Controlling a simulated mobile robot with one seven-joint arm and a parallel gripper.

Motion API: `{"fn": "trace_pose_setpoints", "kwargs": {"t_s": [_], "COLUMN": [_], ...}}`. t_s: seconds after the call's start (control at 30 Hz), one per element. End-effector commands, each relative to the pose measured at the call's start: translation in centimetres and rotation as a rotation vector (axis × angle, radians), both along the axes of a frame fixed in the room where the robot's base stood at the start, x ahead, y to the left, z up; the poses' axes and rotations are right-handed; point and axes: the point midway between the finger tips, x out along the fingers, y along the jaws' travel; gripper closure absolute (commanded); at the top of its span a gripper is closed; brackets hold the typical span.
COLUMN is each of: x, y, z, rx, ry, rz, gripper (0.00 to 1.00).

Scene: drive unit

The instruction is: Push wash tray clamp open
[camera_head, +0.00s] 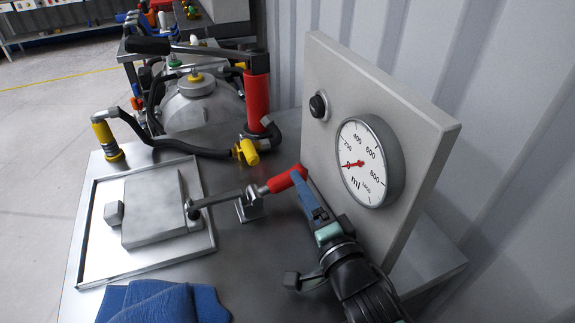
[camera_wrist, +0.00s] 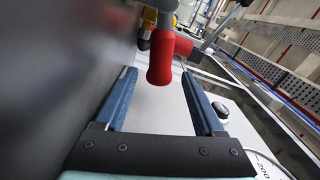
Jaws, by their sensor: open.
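The wash tray (camera_head: 92,228) is a shallow metal tray at the left of the bench, with a grey block (camera_head: 155,215) in it. The clamp (camera_head: 250,205) is mounted at its right, and its dark arm with a black tip rests at the block's right edge. The clamp's red handle (camera_head: 283,180) points right toward the gauge panel. My gripper (camera_head: 302,182) is open, with blue fingers at the handle's end. In the wrist view the red handle (camera_wrist: 166,60) lies between the fingertips of my gripper (camera_wrist: 160,78). I cannot tell whether they touch.
A grey panel with a dial gauge (camera_head: 366,165) and black knob (camera_head: 318,106) stands close right of my gripper. A blue cloth (camera_head: 165,302) lies at the front.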

Motion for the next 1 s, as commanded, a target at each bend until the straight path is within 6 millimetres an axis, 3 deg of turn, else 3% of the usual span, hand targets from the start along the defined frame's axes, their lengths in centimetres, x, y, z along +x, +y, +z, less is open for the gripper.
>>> {"fn": "trace_pose_setpoints", "kwargs": {"t_s": [0.5,1.0], "x": [6.2,7.4], "y": [2.7,3.1], "z": [-0.1,0.0], "rx": [-0.001,0.0], "ry": [0.001,0.0], "rz": [0.002,0.0], "gripper": [0.3,0.3]}}
